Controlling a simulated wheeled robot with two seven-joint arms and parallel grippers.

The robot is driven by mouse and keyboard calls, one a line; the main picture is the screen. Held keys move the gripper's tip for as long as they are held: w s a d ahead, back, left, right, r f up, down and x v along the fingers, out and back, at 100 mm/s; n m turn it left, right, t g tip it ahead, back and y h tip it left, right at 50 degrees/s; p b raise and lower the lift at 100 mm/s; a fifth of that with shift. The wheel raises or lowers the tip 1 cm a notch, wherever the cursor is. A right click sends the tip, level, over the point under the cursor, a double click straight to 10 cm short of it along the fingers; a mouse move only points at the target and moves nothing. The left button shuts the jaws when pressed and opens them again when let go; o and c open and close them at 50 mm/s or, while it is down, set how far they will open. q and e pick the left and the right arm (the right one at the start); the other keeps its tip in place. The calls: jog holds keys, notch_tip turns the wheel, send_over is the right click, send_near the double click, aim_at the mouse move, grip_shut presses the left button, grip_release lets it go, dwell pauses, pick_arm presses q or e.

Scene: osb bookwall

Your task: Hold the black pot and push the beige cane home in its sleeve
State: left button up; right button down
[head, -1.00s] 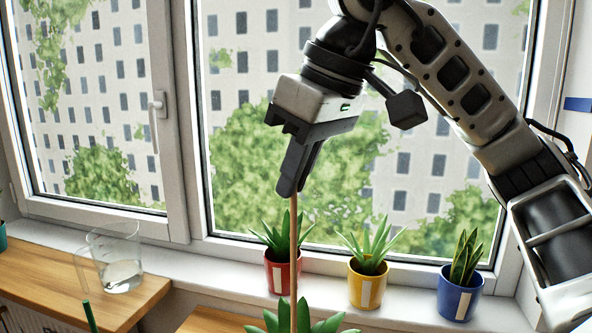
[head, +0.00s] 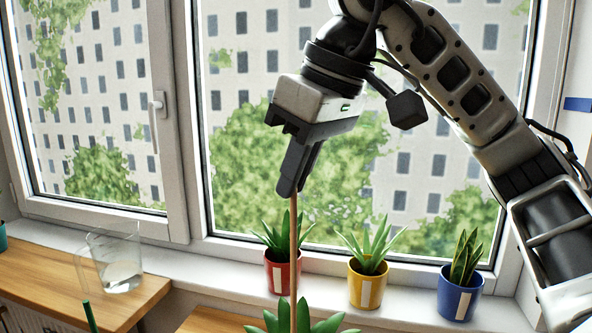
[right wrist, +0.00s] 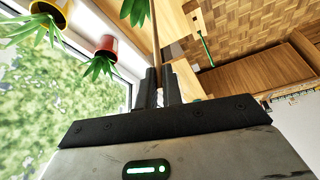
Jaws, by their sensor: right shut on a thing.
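My right gripper (head: 293,187) is shut on the top end of the beige cane (head: 294,236), which stands upright below it. The right wrist view also shows the gripper's fingers (right wrist: 165,88) closed around the cane (right wrist: 155,36). The cane runs down into a green plant (head: 300,318) at the bottom edge of the head view. The black pot and the sleeve are below the frame and cannot be seen. My left gripper is not in view.
A red pot (head: 281,274), a yellow pot (head: 367,284) and a blue pot (head: 459,292) with plants stand on the windowsill, behind and right of the cane. A glass jug (head: 122,267) stands at left. A green stick (head: 89,316) shows at lower left.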

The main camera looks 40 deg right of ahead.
jog(key=shift+s+f+n, duration=0.1)
jog(key=shift+f+n, duration=0.05)
jog(key=shift+n, duration=0.15)
notch_tip(320, 180, down, 9)
dwell(4.7)
jog(key=c, duration=1.5)
grip_release()
jog(key=v, duration=1.2)
jog(key=shift+d, duration=0.1)
jog(key=shift+f, duration=0.1)
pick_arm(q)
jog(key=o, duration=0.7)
